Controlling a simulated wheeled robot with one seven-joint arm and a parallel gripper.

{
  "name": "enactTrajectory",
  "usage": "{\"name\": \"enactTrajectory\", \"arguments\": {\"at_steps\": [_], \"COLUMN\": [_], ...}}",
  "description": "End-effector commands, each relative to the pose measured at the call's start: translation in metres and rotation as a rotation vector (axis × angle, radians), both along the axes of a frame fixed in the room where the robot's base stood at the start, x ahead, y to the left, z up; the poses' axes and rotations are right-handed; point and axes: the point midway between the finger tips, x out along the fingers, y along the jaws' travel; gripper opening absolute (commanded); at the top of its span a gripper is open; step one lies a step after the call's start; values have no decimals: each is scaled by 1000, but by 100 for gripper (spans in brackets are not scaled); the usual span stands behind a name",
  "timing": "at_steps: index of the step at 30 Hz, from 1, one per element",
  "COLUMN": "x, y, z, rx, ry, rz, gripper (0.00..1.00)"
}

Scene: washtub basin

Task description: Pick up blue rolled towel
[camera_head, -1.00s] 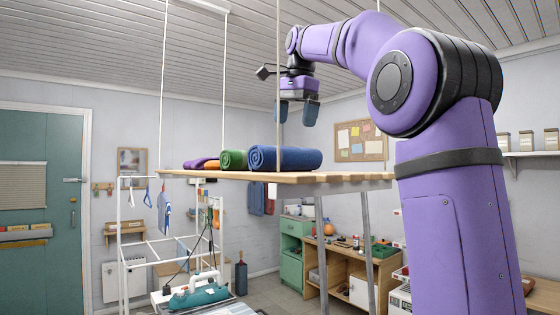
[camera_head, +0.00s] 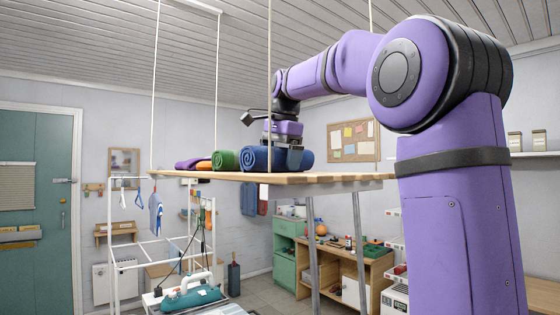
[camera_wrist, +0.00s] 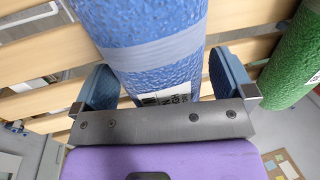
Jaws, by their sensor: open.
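The blue rolled towel (camera_head: 253,159) lies on the hanging slatted wooden shelf (camera_head: 340,178), with its spiral end facing the head camera. My gripper (camera_head: 283,156) is down over it. In the wrist view the blue towel (camera_wrist: 155,45) runs between the two blue finger pads of my open gripper (camera_wrist: 165,82), one pad on each side. A band and a printed label show on the towel. There is a narrow gap at the left pad; the right pad is close to the towel, and I cannot tell whether it touches.
A green rolled towel (camera_head: 225,160) lies just left of the blue one; it also shows at the right of the wrist view (camera_wrist: 297,60). An orange roll (camera_head: 204,165) and a purple roll (camera_head: 188,163) lie further left. Ropes (camera_head: 269,80) hold the shelf.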

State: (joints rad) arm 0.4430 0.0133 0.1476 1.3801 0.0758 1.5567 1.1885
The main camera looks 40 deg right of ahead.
Motion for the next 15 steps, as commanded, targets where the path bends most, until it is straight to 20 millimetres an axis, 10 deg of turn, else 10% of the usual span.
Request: {"name": "enactTrajectory", "arguments": {"at_steps": [5,12,15], "x": [0,0,0], "y": [0,0,0], "z": [0,0,0], "rx": [0,0,0], "ry": [0,0,-1], "rz": [0,0,0], "gripper": [100,53,53]}}
